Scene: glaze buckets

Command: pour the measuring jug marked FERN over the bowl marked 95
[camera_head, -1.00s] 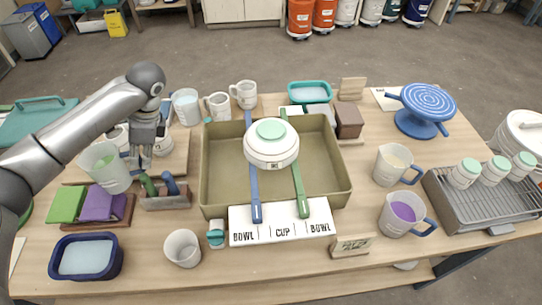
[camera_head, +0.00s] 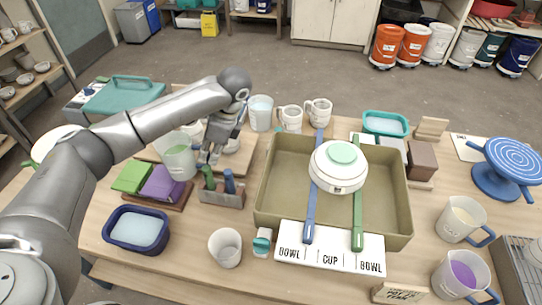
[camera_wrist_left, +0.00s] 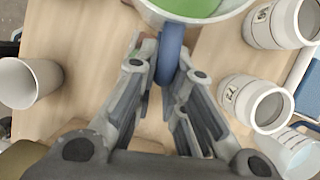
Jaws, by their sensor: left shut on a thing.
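A pale jug with green glaze (camera_head: 179,163) is at the left of the table; no FERN mark shows. My left gripper (camera_head: 209,156) is at its right side, and in the left wrist view the fingers (camera_wrist_left: 166,78) are shut on its blue handle (camera_wrist_left: 171,52). The green glaze also shows there, at the top edge (camera_wrist_left: 185,6). I cannot tell whether the jug touches the table. A white bowl (camera_head: 338,178) with a green foot sits upside down on a blue and a green stick across the olive tray (camera_head: 264,204). Its small mark is unreadable. My right gripper is out of view.
A stick holder (camera_head: 222,198), green and purple blocks (camera_head: 160,184) and a white cup (camera_head: 225,247) are near the jug. White mugs (camera_head: 290,118) stand behind the tray. Jugs with cream (camera_head: 460,218) and purple (camera_head: 460,276) glaze are at the right, below a blue turntable (camera_head: 503,165).

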